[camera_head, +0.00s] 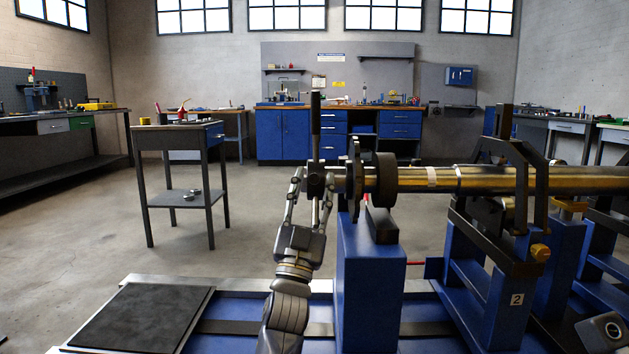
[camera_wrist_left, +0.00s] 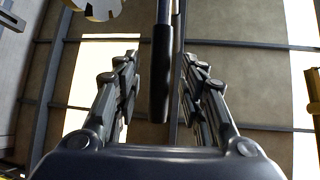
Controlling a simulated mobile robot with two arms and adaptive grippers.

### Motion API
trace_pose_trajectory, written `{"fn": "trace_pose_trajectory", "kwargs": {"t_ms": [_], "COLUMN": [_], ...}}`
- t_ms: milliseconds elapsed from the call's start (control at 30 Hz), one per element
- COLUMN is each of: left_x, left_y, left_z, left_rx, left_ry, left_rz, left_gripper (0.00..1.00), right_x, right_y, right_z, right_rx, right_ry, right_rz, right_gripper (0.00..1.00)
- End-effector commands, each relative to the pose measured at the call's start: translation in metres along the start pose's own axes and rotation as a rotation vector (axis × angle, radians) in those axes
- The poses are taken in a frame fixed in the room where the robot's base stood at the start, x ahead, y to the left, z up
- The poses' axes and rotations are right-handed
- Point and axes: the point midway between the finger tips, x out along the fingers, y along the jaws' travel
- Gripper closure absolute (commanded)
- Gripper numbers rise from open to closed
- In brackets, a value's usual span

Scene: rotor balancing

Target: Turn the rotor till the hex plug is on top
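The rotor is a long brass shaft (camera_head: 400,180) lying level across the right half of the head view, with a dark disc (camera_head: 384,180) and a flange near its left end. A bar with a dark grip (camera_head: 316,120) stands upright at that end. My left gripper (camera_head: 314,178) is upright at the bar, one finger on each side. In the left wrist view the dark bar (camera_wrist_left: 161,85) hangs between the fingers, which are apart with gaps beside it. I cannot make out the hex plug. My right gripper is not in view.
A blue pedestal (camera_head: 370,285) stands just right of my left gripper. A blue stand with a black frame (camera_head: 490,290) carries the shaft further right. A black mat (camera_head: 140,318) lies at the lower left. A small table (camera_head: 165,140) stands behind, with open floor around it.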

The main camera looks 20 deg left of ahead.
Motion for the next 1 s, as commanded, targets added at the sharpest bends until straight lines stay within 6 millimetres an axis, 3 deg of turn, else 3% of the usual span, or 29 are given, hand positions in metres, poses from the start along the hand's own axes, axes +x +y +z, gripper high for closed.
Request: {"fn": "trace_pose_trajectory", "kwargs": {"t_ms": [200,367,1000], "left_x": [-0.036,-0.051,-0.055], "left_y": [0.001,0.001,0.0], "left_z": [0.0,0.0,0.0], "left_rx": [0.0,-0.001,0.0], "left_ry": [-0.002,-0.001,0.0], "left_rz": [0.001,0.001,0.0], "left_gripper": [0.62,0.62,0.62], "right_x": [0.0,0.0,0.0], "right_y": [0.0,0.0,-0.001], "right_z": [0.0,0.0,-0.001], "right_rx": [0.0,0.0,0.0], "right_ry": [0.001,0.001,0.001], "right_rz": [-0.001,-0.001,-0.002], "right_gripper": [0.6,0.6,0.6]}}
